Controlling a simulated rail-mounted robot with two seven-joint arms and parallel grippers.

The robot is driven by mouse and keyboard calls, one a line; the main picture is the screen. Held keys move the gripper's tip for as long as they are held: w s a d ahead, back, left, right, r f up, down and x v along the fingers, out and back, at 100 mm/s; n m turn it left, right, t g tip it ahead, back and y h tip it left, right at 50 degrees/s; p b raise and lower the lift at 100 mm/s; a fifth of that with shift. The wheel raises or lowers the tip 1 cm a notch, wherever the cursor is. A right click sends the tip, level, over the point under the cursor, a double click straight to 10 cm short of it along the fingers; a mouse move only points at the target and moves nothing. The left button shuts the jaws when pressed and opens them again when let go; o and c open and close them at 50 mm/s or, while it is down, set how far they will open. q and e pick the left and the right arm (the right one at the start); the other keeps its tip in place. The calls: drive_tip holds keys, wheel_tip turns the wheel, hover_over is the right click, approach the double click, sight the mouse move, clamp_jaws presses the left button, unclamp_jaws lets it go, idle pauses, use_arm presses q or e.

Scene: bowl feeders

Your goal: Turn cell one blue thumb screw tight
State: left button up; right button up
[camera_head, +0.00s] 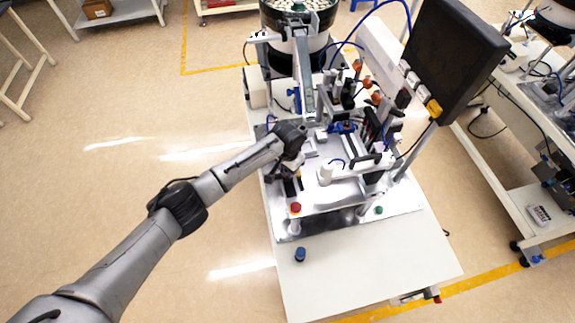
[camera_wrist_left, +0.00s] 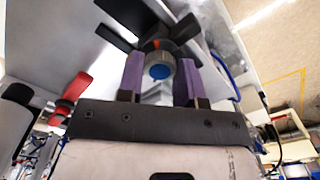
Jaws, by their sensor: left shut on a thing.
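My left gripper (camera_head: 291,172) reaches in from the left to the left side of the cell's metal plate (camera_head: 320,195). In the left wrist view, the gripper (camera_wrist_left: 159,76) has its two purple-padded fingers on either side of a round grey knurled knob with a blue face, the blue thumb screw (camera_wrist_left: 158,72). The fingers are shut on it. In the head view, the gripper and wrist hide the screw, so I cannot tell how far it is turned. My right gripper is in neither view.
A bowl feeder (camera_head: 297,20) stands at the back of the white table (camera_head: 370,270). A monitor (camera_head: 447,58) overhangs the right side. A red button (camera_head: 295,208), a green button (camera_head: 379,210) and a small blue cylinder (camera_head: 300,254) are near the front.

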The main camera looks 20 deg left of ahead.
use_arm(q)
drive_tip(key=o, duration=0.9)
drive_tip(key=shift+r+b, duration=0.65)
drive_tip(key=shift+r, duration=6.3)
